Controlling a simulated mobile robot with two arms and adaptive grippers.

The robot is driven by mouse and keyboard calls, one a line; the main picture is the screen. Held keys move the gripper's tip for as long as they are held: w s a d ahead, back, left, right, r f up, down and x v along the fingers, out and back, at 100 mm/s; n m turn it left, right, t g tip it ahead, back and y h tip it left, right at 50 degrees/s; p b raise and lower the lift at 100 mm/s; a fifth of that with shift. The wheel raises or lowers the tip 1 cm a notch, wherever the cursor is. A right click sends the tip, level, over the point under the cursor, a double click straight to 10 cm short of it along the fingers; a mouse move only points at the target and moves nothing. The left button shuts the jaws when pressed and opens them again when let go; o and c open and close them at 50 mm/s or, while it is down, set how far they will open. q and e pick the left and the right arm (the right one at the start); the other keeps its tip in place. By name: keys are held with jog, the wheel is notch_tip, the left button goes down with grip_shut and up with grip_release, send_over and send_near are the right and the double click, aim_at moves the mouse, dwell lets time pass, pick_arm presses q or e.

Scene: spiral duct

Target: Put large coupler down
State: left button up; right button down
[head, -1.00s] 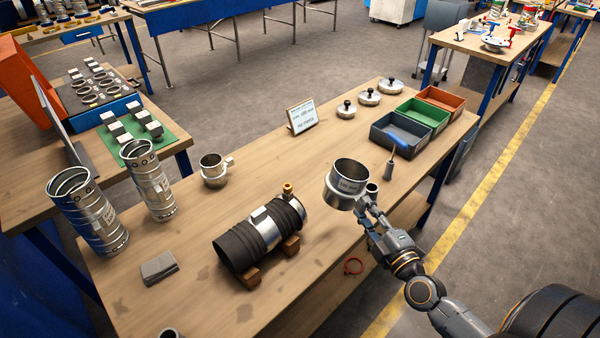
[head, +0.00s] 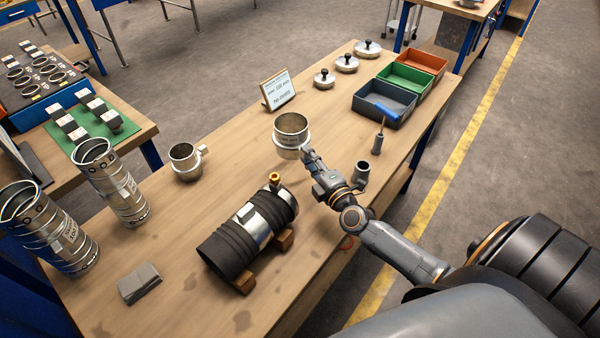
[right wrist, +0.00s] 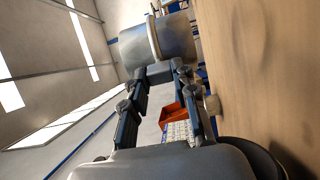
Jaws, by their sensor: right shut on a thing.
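The large coupler (head: 291,138) is a short, wide, shiny metal ring with a raised band around it, upright and open at the top. My right gripper (head: 307,155) is shut on its near side. In the right wrist view the coupler (right wrist: 158,40) sits between the fingertips (right wrist: 163,71), close to the wooden table top (right wrist: 255,70). I cannot tell whether it touches the table. A smaller metal coupler with a side branch (head: 185,160) stands on the table to its left. My left gripper is not in view.
A black and silver duct piece (head: 250,232) lies on wooden blocks in front. A sign (head: 278,91) stands behind the coupler. Bare table lies left of the coupler.

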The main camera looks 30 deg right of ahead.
aim_at(298, 157)
jog(key=w+f, duration=0.1)
jog(key=f, duration=0.1)
jog(key=w+f+b, duration=0.1)
jog(key=w, duration=0.1)
jog(key=shift+f+b, duration=0.3)
jog(key=shift+f, duration=0.1)
jog(key=shift+a+f, duration=0.1)
jog(key=shift+f, duration=0.05)
jog(key=f+b, duration=0.2)
jog(key=f, duration=0.1)
jog(key=shift+w+f+b, duration=0.2)
jog(key=shift+w+b, duration=0.1)
jog(key=shift+w, duration=0.1)
jog(key=shift+f, duration=0.15)
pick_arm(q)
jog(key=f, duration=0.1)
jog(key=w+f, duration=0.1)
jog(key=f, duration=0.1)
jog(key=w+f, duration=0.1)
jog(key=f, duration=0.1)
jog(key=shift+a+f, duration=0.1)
pick_arm(e)
jog(key=shift+s, duration=0.1)
jog(key=c, duration=1.1)
grip_release()
jog(key=shift+f, duration=0.1)
jog(key=shift+o, duration=0.2)
